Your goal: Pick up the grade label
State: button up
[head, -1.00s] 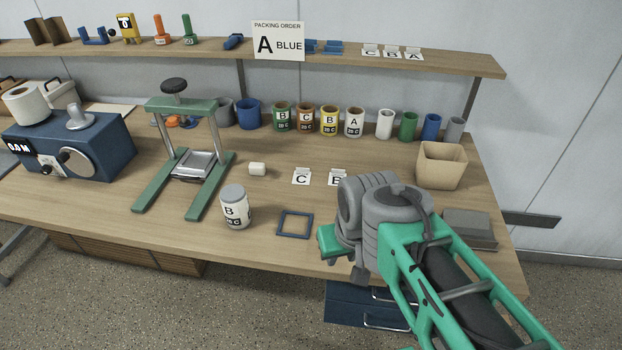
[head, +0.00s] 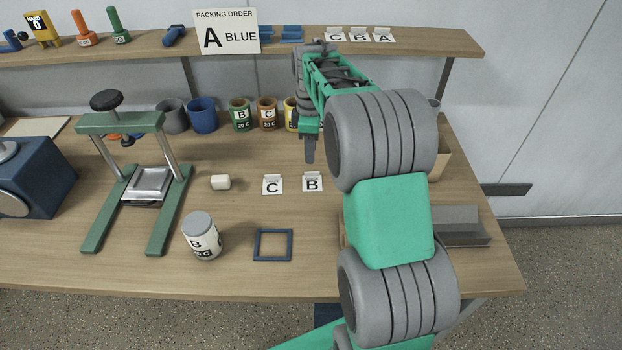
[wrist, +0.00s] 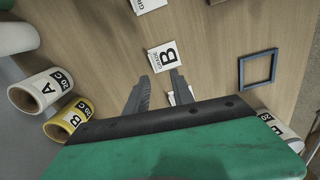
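White grade labels stand on the table: label C (head: 272,185) and label B (head: 312,182), with B also in the wrist view (wrist: 163,56). My gripper (head: 309,150) points down above the table, near the cups and behind label B. In the wrist view my gripper (wrist: 160,75) has its two fingers apart, with nothing held between them. The packing order sign (head: 225,32) reads A BLUE.
A blue square frame (head: 273,245) and a lidded B jar (head: 202,236) lie in front. A green press (head: 120,122) stands left. Labelled cups (head: 241,114) line the back under the shelf (head: 400,47), which carries more C, B, A cards. My arm hides the table's right part.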

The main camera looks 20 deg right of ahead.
aim_at(312, 172)
jog(key=shift+w+d+f+n, duration=0.35)
jog(key=shift+w+d+f, duration=0.05)
jog(key=shift+f, duration=0.15)
jog(key=shift+w+d+f+n, duration=0.35)
jog(key=shift+f, duration=0.2)
jog(key=f+p, duration=0.1)
jog(key=f, duration=0.6)
jog(key=shift+a+p, duration=0.2)
jog(key=shift+p, duration=0.1)
jog(key=shift+c, duration=0.6)
grip_shut()
